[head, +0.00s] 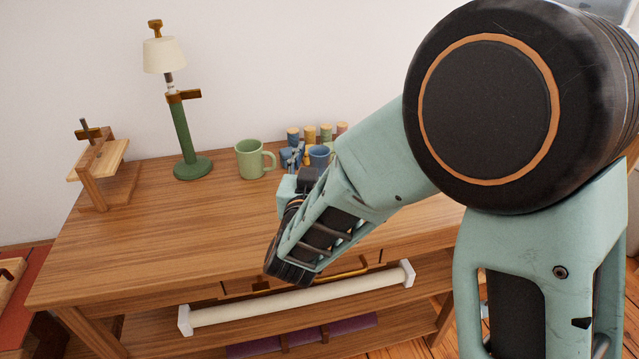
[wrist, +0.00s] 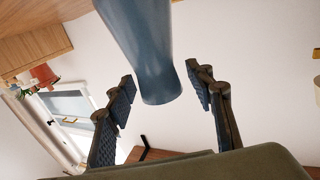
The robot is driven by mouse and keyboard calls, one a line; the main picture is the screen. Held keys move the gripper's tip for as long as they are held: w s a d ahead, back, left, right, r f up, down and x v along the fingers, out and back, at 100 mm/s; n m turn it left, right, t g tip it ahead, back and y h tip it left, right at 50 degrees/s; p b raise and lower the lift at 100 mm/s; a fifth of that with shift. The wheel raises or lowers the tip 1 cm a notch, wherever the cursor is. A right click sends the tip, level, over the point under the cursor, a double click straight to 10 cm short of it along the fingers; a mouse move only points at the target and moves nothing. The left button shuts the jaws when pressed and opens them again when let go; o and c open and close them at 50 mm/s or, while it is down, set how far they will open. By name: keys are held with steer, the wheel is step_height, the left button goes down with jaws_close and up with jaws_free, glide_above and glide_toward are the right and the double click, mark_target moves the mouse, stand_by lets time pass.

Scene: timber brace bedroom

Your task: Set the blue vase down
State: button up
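The blue vase (wrist: 150,45) enters from the top of the wrist view, and its rounded end lies between my gripper's fingertips (wrist: 162,85). A narrow gap shows between the vase and each finger, so my gripper looks open around it. In the head view my gripper (head: 296,157) is low over the back middle of the wooden table (head: 150,235). A blue patch shows beside the fingers there, but I cannot tell if it is the vase. The vase's base and its contact with the table are hidden.
A green mug (head: 250,160) stands just left of my gripper. A blue mug (head: 320,155) and several cork-topped jars (head: 326,133) are close behind and right. A green lamp (head: 184,135) and a wooden stand (head: 98,163) are farther left. The table's front left is clear.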

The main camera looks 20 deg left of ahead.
jaws_close()
steer(key=shift+r, duration=0.1)
stand_by(0.3)
